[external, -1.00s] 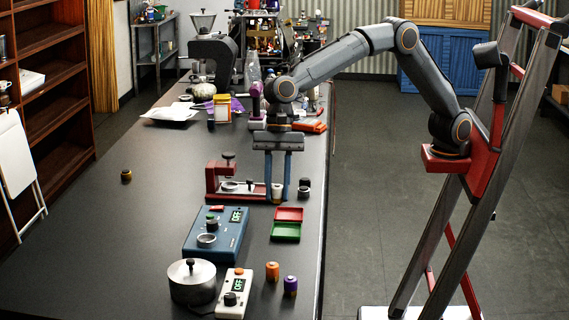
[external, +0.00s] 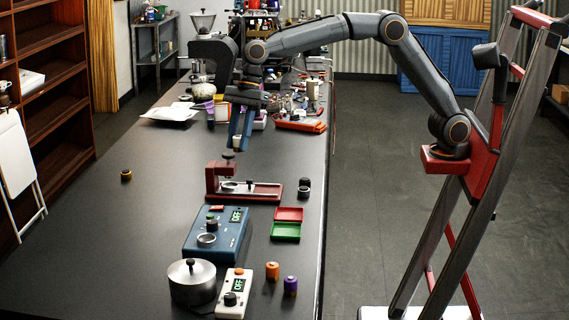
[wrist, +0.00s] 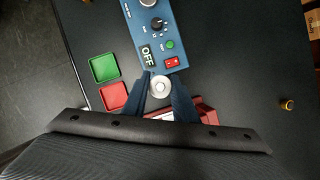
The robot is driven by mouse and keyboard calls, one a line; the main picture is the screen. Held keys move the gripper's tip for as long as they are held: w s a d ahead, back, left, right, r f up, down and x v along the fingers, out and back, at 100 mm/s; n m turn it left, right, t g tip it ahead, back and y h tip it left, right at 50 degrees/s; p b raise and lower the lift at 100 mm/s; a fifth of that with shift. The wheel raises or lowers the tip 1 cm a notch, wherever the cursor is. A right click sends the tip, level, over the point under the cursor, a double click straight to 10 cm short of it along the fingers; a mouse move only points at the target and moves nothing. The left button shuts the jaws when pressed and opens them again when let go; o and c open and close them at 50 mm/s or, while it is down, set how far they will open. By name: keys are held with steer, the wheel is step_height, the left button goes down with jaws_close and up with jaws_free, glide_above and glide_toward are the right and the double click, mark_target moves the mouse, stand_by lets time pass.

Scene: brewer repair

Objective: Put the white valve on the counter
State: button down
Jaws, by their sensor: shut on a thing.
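The white valve (external: 238,142) is a small pale cylinder held between the fingertips of my gripper (external: 236,147). It is raised above the counter (external: 120,225), behind and above the red press-like stand. In the wrist view the white valve (wrist: 160,87) shows end-on as a round pale disc with a small centre, between my two dark fingers. My gripper is shut on it. The fingers hide parts of its sides.
Red (external: 289,214) and green (external: 285,232) trays, a blue device (external: 218,238) and a pot (external: 192,283) are nearer. The counter's left is mostly clear, except a small brass jar (external: 126,175).

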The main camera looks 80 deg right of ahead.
steer(key=w+d+m+t, duration=0.1)
steer(key=w+d+m, duration=0.15)
steer(key=d, duration=0.55)
steer(key=w+d+m, duration=0.1)
steer(key=w+d, duration=0.2)
steer(key=d, duration=0.6)
steer(key=s+d+m+t+h, duration=0.1)
steer(key=d+m, duration=0.2)
steer(key=d, duration=1)
steer(key=s+d+m+h+b, duration=0.1)
steer(key=s+d+m+h, duration=0.15)
steer(key=d, duration=1.15)
steer(key=d+m+t+h, duration=0.1)
steer(key=d+m, duration=0.3)
steer(key=d, duration=0.9)
steer(key=shift+y, duration=0.25)
steer(key=shift+f+p, duration=1.25)
steer(key=shift+f, duration=9.2)
steer(key=shift+g, duration=0.3)
steer(key=c, duration=1.4)
jaws_free()
steer(key=shift+f, duration=0.15)
steer(key=shift+c, duration=0.2)
